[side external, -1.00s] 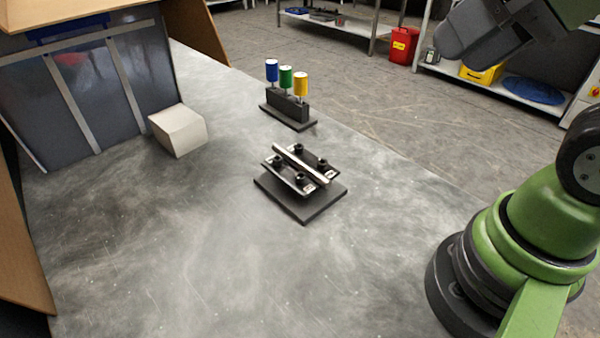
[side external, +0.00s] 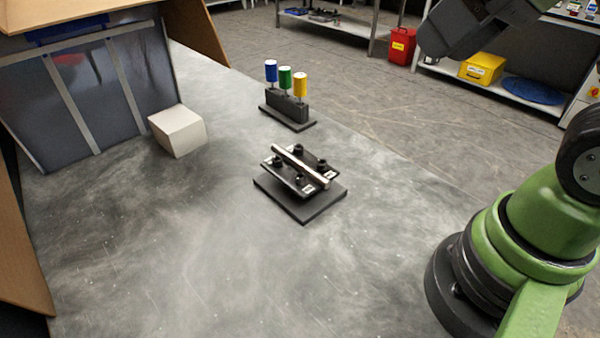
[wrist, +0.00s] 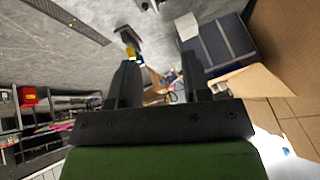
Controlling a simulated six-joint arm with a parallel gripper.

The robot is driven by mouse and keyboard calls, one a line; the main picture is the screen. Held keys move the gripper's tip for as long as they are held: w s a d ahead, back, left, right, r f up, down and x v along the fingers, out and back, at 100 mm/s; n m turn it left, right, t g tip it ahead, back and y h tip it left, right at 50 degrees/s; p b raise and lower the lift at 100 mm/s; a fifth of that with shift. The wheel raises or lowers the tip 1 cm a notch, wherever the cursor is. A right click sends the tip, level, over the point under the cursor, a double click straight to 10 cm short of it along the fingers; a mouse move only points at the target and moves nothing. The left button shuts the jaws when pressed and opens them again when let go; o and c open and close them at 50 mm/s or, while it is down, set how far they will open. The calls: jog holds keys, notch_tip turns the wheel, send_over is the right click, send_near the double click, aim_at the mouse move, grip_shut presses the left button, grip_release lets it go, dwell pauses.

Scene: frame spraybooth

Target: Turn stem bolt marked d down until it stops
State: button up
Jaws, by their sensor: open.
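The stem clamp (side external: 305,172) is a pair of dark plates with a silver bar lying across them, on a dark square base (side external: 310,212) in the middle of the bench. Several black bolts stand on the plates around the bar, one of them a front bolt (side external: 300,180). Small pale labels show at the plate corners, but the letters are too small to read, so I cannot tell which bolt is d. My gripper (wrist: 158,72) is open and empty in the wrist view, high above and away from the clamp.
A dark holder (side external: 287,105) with blue, green and yellow capped tools stands behind the clamp. A white block (side external: 178,130) sits to the left, beside a grey partitioned booth (side external: 90,90). The bench (side external: 190,240) is clear in front of the clamp.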

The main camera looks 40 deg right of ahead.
jog(key=w+a+f+n+g, duration=0.2)
jog(key=w+f+n+g, duration=0.15)
jog(key=w+n, duration=0.7)
jog(key=n+g+h, duration=0.2)
jog(key=n+g, duration=0.1)
jog(key=n, duration=0.9)
send_over(300, 180)
notch_tip(300, 180, down, 12)
jog(key=f, duration=0.9)
jog(key=shift+w+d+f, duration=0.3)
jog(key=shift+d+f, duration=0.05)
jog(key=shift+f, duration=0.05)
grip_shut()
